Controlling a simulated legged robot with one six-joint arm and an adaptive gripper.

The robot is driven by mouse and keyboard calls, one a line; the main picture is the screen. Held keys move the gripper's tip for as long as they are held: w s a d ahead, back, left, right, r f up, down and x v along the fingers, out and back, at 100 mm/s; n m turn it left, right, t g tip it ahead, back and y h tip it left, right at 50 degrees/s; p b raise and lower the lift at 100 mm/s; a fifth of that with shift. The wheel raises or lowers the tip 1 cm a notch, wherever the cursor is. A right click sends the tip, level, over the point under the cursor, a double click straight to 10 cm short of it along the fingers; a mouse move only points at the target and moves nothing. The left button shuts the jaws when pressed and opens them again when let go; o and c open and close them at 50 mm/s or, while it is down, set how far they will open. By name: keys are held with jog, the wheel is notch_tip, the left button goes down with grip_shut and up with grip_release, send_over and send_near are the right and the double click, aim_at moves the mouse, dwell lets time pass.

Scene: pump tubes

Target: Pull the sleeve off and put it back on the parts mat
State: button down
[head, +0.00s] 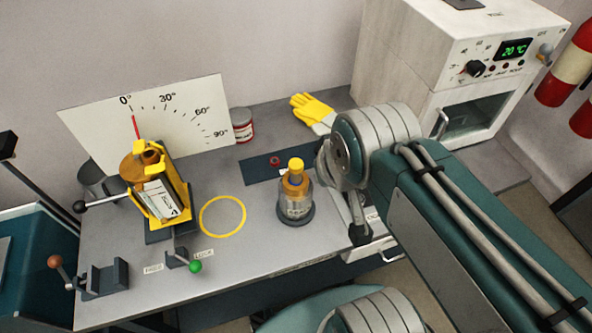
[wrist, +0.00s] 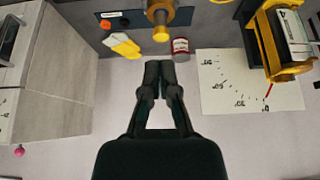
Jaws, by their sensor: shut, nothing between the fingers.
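A clear upright tube (head: 296,206) stands in a dark round base on the bench. An amber-brown collar (head: 295,186), which looks like the sleeve, sits around its upper part under a yellow cap (head: 296,165). In the wrist view the cap (wrist: 161,34) and collar (wrist: 160,14) show at the top edge. The dark blue parts mat (head: 258,172) lies behind the tube, with a small red part (head: 275,160) on it. My gripper (wrist: 158,66) is shut and empty, apart from the tube. Its fingers cannot be made out in the head view.
A yellow holder (head: 171,208) with a tilted block stands at left before a white angle board (head: 170,112). A yellow ring (head: 223,216) marks clear bench. A red-and-white can (head: 241,121), yellow glove (head: 311,107) and white oven (head: 452,75) are at the back.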

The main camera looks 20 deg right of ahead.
jog(key=c, duration=0.7)
grip_release()
jog(key=shift+w, duration=0.15)
jog(key=o, duration=0.4)
jog(key=shift+w+g, duration=0.3)
jog(key=shift+w, duration=0.15)
jog(key=n+g, duration=0.2)
jog(key=g, duration=0.3)
send_near(296, 172)
jog(key=shift+w+d+f, duration=0.25)
jog(key=shift+w+f, duration=0.4)
jog(key=shift+w, duration=0.1)
notch_tip(296, 172, down, 11)
